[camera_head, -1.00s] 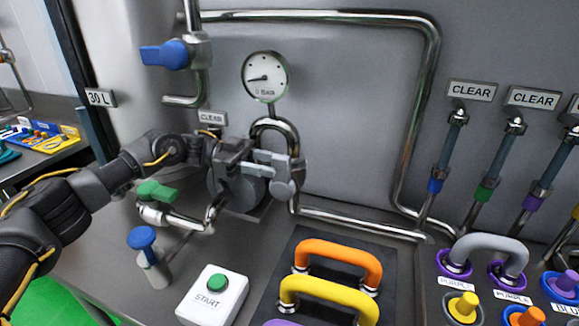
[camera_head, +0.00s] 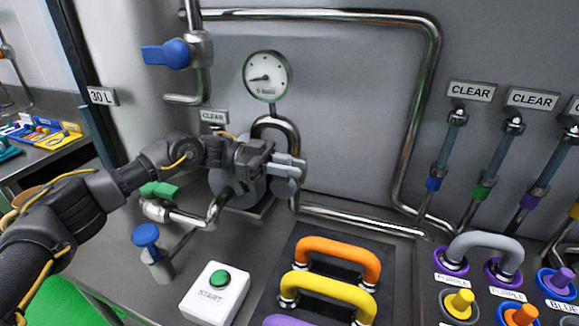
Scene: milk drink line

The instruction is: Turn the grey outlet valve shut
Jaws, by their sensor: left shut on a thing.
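The grey outlet valve (camera_head: 284,187) sits on the steel pipe below the pressure gauge, in front of the tank wall. My left gripper (camera_head: 287,167) reaches in from the left and is shut on the valve's grey handle. The fingers and wrist cover most of the handle, so its exact angle is hard to tell. A round grey pump-like body (camera_head: 237,190) is partly hidden behind my left arm. My right gripper is not in view.
The pressure gauge (camera_head: 267,76) is above the gripper. A green-handled valve (camera_head: 160,190) and a blue knob (camera_head: 146,235) stand below my left arm. A START button box (camera_head: 214,292) and orange (camera_head: 338,258) and yellow (camera_head: 328,290) handles are in front. A blue-handled valve (camera_head: 166,54) is upper left.

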